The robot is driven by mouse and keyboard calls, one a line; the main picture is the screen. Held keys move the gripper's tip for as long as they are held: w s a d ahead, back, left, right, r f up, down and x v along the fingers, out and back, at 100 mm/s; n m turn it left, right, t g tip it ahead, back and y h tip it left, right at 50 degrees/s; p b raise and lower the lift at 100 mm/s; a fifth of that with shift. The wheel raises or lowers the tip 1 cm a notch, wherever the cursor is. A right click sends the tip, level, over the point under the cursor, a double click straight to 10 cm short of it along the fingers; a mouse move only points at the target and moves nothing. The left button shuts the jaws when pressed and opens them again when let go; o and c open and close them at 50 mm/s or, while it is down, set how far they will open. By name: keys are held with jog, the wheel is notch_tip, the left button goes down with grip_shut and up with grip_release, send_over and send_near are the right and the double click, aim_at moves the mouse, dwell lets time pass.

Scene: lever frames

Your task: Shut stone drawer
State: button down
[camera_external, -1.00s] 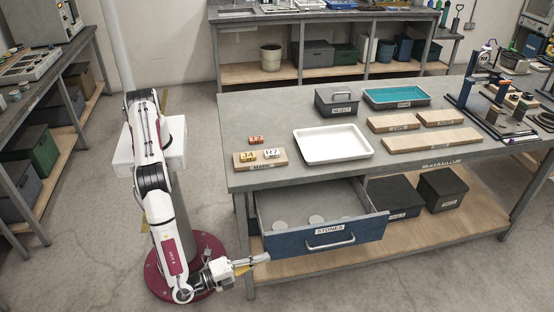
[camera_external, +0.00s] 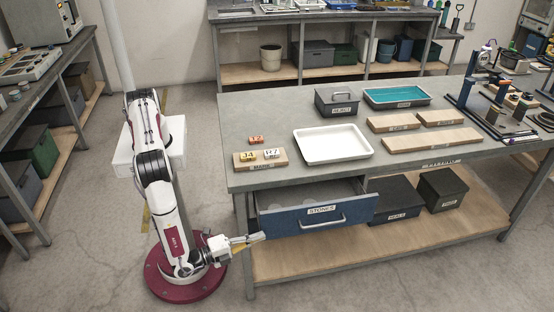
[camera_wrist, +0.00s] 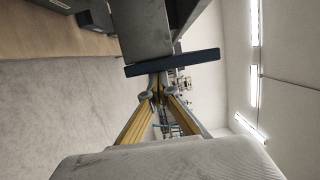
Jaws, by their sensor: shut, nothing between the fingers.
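The blue stone drawer (camera_external: 316,215), labelled STONES, hangs under the left end of the workbench. It is partly open, with a strip of its grey inside and some pale round stones showing behind its front. Its silver handle (camera_external: 323,222) is on the front panel. My gripper (camera_external: 262,236) is shut and empty, with its tips at the lower left end of the drawer front. In the wrist view the fingertips (camera_wrist: 156,96) meet just at the edge of the dark blue drawer front (camera_wrist: 172,63). I cannot tell for certain whether they touch it.
The workbench top (camera_external: 300,110) carries a white tray (camera_external: 333,144), a teal tray (camera_external: 396,97), a lidded grey box (camera_external: 337,104) and wooden boards. Dark bins (camera_external: 395,199) stand on the shelf right of the drawer. Open floor lies in front of the bench.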

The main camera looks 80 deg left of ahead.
jog(key=a, duration=0.8)
jog(key=shift+a, duration=0.35)
jog(key=s+d, duration=0.6)
jog(key=s, duration=0.3)
jog(key=shift+s+d, duration=0.2)
jog(key=shift+s, duration=0.15)
dwell(0.6)
jog(key=w, duration=0.5)
jog(key=shift+w+d+f, duration=0.15)
jog(key=shift+w+f, duration=0.1)
jog(key=shift+f, duration=0.05)
